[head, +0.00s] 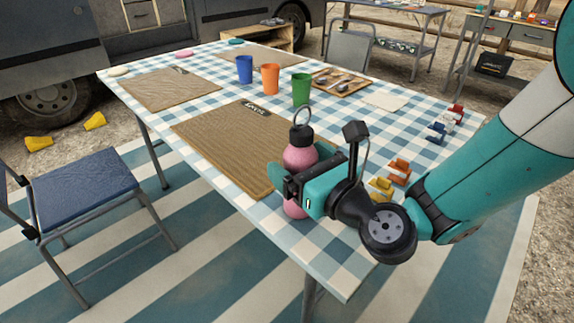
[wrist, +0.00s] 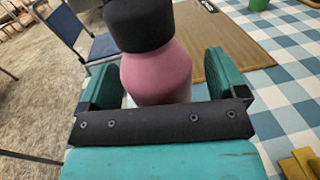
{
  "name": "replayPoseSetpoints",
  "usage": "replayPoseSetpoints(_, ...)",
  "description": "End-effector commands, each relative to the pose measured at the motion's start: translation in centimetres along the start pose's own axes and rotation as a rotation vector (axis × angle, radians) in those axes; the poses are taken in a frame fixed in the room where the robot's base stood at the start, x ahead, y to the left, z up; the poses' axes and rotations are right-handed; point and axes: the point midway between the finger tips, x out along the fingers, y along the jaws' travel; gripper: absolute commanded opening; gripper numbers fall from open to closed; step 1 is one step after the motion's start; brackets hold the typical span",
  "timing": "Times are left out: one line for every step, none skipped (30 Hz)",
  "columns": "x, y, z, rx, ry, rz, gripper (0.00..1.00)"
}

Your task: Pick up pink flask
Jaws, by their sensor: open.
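The pink flask (head: 299,157) has a black cap with a loop and stands upright near the front edge of the checked table (head: 343,271). My gripper (head: 292,186) is at the flask's side, partly hiding its middle in the head view. In the wrist view, the flask (wrist: 156,75) stands between the two teal fingers (wrist: 161,84), with a gap visible on its right side. The jaws are open. The flask's lower part is hidden behind the gripper's dark bar in the wrist view.
Woven placemats (head: 215,145) lie on the table. Blue (head: 244,69), orange (head: 270,78) and green (head: 301,89) cups stand farther back, beside a wooden cutlery tray (head: 341,81). Yellow and orange small items (head: 381,188) lie right of my gripper. A blue chair (head: 80,190) stands at the left.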

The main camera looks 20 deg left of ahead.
Motion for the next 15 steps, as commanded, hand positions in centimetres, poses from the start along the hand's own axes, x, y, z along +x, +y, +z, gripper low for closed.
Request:
replayPoseSetpoints(0.07,-0.08,0.05,-0.001,0.000,-0.002,0.90)
replayPoseSetpoints(0.09,-0.08,0.00,-0.001,0.000,-0.002,0.90)
replayPoseSetpoints(0.10,-0.05,-0.04,-0.001,-0.001,-0.002,0.90)
replayPoseSetpoints(0.11,-0.02,-0.06,-0.001,-0.001,-0.001,0.90)
replayPoseSetpoints(0.12,0.02,-0.06,-0.001,-0.001,-0.001,0.90)
replayPoseSetpoints(0.14,0.05,-0.06,-0.001,-0.001,0.000,0.90)
replayPoseSetpoints(0.14,0.06,-0.06,-0.001,-0.001,0.000,0.86)
replayPoseSetpoints(0.15,0.08,-0.06,0.000,-0.001,0.001,0.79)
replayPoseSetpoints(0.15,0.09,-0.06,0.000,-0.001,0.001,0.70)
replayPoseSetpoints(0.15,0.09,-0.05,0.000,-0.001,0.001,0.63)
replayPoseSetpoints(0.15,0.09,-0.05,0.000,-0.001,0.001,0.56)
replayPoseSetpoints(0.14,0.09,-0.05,0.000,-0.001,0.001,0.47)
replayPoseSetpoints(0.14,0.09,-0.05,0.000,-0.001,0.001,0.40)
replayPoseSetpoints(0.14,0.08,-0.05,0.000,-0.001,0.001,0.33)
replayPoseSetpoints(0.14,0.07,0.01,0.000,-0.002,0.001,0.25)
